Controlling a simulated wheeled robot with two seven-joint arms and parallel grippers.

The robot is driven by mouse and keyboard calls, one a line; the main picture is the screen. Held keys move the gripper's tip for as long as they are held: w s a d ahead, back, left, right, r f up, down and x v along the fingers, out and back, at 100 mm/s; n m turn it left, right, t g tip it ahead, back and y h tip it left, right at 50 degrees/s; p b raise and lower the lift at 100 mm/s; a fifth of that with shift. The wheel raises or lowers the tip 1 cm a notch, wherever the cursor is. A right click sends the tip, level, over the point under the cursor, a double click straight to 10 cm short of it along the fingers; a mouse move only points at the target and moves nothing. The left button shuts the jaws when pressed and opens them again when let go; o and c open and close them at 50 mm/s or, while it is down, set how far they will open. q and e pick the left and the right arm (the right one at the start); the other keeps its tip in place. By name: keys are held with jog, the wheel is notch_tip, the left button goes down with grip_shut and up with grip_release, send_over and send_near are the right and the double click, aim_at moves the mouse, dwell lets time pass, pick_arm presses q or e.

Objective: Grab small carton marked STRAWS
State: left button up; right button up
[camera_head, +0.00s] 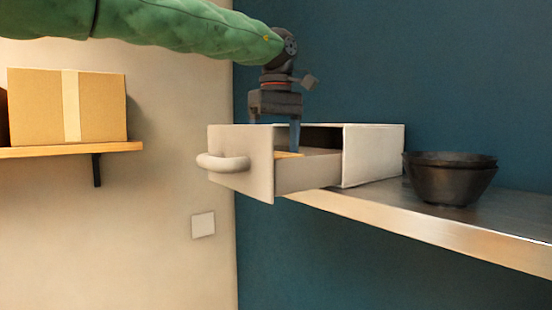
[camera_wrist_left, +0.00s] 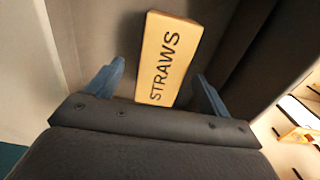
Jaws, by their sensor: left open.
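The small carton marked STRAWS (camera_wrist_left: 166,58) is a tan box lying inside the open drawer, its black lettering facing up in the left wrist view. In the head view only a thin tan strip of it (camera_head: 288,155) shows above the drawer side. My left gripper (camera_head: 276,138) points down into the drawer from above, its lower fingers partly hidden by the drawer front. In the left wrist view, its two blue fingers (camera_wrist_left: 160,82) are open and spread on either side of the carton's near end, with gaps to it. My right gripper is not in view.
The white drawer (camera_head: 240,165) with a thick round handle is pulled out of its white housing (camera_head: 373,155) on a shelf (camera_head: 430,220). Dark stacked bowls (camera_head: 450,180) stand right of it. A cardboard box (camera_head: 98,105) sits on a wooden wall shelf (camera_head: 70,150) at left.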

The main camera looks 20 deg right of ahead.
pick_arm(q)
jog(key=shift+s+a+f+p, duration=0.1)
jog(key=shift+f+p, duration=0.25)
jog(key=shift+f, duration=0.2)
jog(key=shift+s+a+f+p, duration=0.1)
jog(key=shift+f+p, duration=0.2)
jog(key=shift+f, duration=0.25)
jog(key=shift+w+d+f, duration=0.1)
jog(key=shift+w+f, duration=0.05)
jog(key=shift+f, duration=0.2)
jog(key=shift+c, duration=0.4)
jog(key=c, duration=1)
jog(key=shift+c, duration=0.2)
